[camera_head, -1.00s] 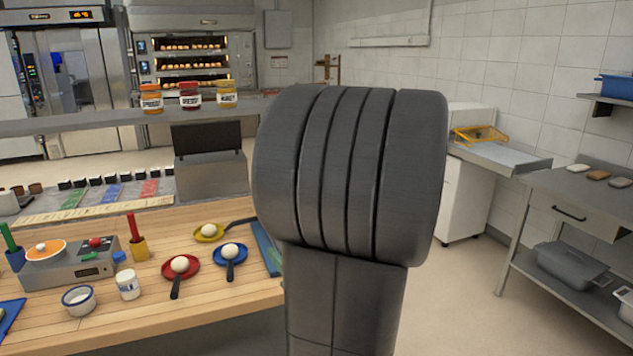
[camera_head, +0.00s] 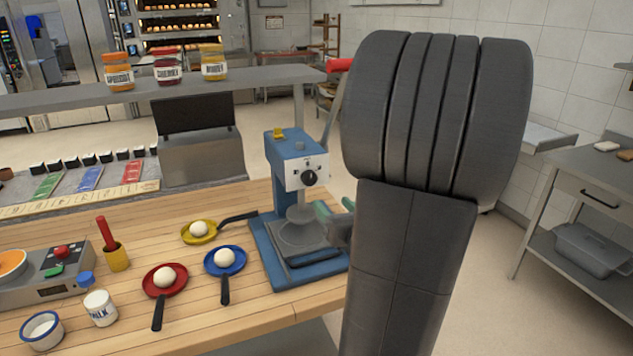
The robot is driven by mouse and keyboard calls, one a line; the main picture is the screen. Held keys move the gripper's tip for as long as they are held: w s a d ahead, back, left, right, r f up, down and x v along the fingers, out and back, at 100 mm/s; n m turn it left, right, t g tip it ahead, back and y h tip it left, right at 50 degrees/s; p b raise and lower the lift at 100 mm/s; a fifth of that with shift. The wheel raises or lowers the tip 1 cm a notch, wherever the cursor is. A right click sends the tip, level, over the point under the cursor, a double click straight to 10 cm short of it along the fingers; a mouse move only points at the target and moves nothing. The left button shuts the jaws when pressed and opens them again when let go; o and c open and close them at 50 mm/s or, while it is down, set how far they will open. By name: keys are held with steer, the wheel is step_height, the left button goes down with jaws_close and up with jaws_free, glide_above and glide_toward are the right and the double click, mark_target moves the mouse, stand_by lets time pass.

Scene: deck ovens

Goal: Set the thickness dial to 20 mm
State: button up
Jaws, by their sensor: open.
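A blue press (camera_head: 292,150) stands at the right end of the wooden table. Its white front panel carries a round black dial (camera_head: 309,178); the scale marks are too small to read, so I cannot tell its setting. Below the dial are a grey round plate and a base. My gripper (camera_head: 335,207) shows with greenish fingertips just right of the press plate, lower than the dial and apart from it. The fingers look open and empty. My large dark arm link hides the rest of the gripper and wrist.
The press has a red-tipped lever (camera_head: 340,65) at its upper right. Left of it lie a yellow pan (camera_head: 199,238), a blue pan (camera_head: 225,267) and a red pan (camera_head: 164,286), each with a white ball. A shelf with jars (camera_head: 117,76) runs behind.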

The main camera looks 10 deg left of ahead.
mark_target(311, 181)
steer(key=p+x, duration=0.2)
steer(key=x, duration=0.9)
steer(key=shift+w, duration=0.15)
steer(key=c, duration=1)
